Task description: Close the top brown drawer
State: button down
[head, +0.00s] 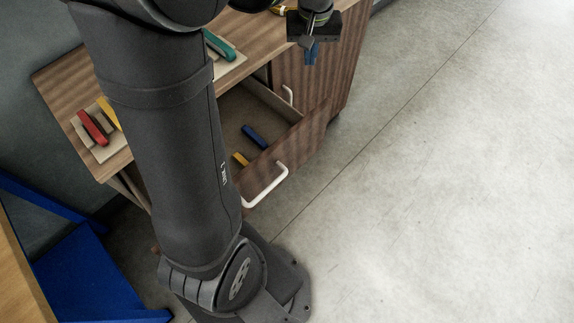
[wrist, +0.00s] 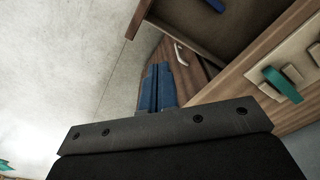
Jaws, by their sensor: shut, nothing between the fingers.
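The top brown drawer (head: 292,147) stands pulled out from the wooden cabinet, with a white bar handle (head: 265,186) on its front. A blue block (head: 254,136) and a yellow block (head: 240,159) lie inside it. Part of the open drawer (wrist: 185,38) also shows at the top of the wrist view. My gripper (head: 311,55) has blue fingers, shut and empty, and hangs beyond the drawer's far side near the cabinet's front. The fingers show in the wrist view (wrist: 157,86), apart from the drawer. My arm hides the drawer's left part.
A closed cabinet front with a white handle (head: 287,95) lies beside the drawer. Red (head: 92,127), yellow and green (head: 218,45) pieces sit on pale holders on the cabinet top. A blue frame (head: 75,270) stands at lower left. The floor at right is clear.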

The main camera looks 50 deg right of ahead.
jog(key=s+a+f+m+t+y, duration=0.4)
jog(key=s+a+m+t+y, duration=0.2)
jog(key=s+a+m, duration=0.6)
jog(key=s+a+r+m+t+h, duration=0.4)
jog(key=s+r+m+t+h, duration=0.25)
jog(key=s+m+t, duration=0.7)
jog(key=w+f+m+g, duration=0.1)
jog(key=w+f, duration=0.1)
jog(key=f, duration=1.4)
jog(key=w+f+m+g, duration=0.1)
jog(key=w+f, duration=0.1)
jog(key=f, duration=1.4)
jog(key=w, duration=1.3)
jog(key=shift+d+y, duration=0.25)
jog(key=shift+y, duration=0.1)
jog(key=shift+f, duration=0.1)
